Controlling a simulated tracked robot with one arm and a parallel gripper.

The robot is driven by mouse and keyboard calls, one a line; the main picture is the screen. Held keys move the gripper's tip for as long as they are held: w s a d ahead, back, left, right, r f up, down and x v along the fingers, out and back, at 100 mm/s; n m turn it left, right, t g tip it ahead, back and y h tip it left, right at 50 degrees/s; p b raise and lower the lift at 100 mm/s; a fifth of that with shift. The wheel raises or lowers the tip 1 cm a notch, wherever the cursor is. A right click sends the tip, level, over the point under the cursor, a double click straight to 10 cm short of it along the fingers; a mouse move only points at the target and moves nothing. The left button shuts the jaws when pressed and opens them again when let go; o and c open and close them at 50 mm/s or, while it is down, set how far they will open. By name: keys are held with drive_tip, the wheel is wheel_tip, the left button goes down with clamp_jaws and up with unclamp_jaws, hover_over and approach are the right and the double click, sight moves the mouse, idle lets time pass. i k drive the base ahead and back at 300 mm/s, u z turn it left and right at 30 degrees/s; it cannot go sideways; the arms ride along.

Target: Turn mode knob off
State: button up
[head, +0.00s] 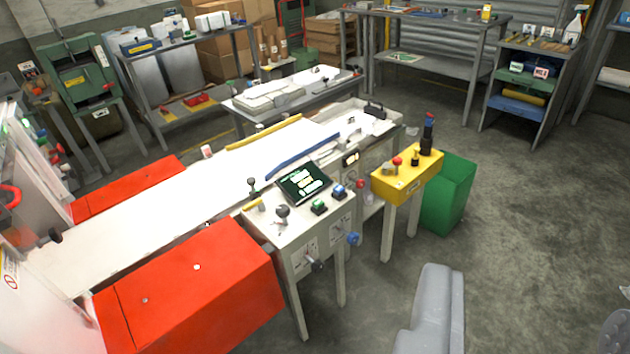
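A pale control console (300,232) stands near the middle, with a lit screen (303,184) on top. A dark knob (283,212) sits on its top, left of a green button (319,207) and a blue button (339,192). A grey-black handle (316,264) and a blue knob (354,238) stick out of its front side. Labels are too small to read, so I cannot tell which is the mode knob or its setting. My gripper (531,292) shows as two grey fingers at the bottom right, wide apart, with only floor between them, away from the console.
A large red cover (190,295) lies left of the console. A yellow box (408,178) with a red button and black post stands to its right, beside a green bin (452,195). A long white machine bed (180,205) runs behind. Grey floor (530,200) is clear at right.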

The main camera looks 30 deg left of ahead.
sight(282, 211)
drive_tip(key=u, duration=0.3)
drive_tip(key=i, duration=1.1)
drive_tip(key=u, duration=0.6)
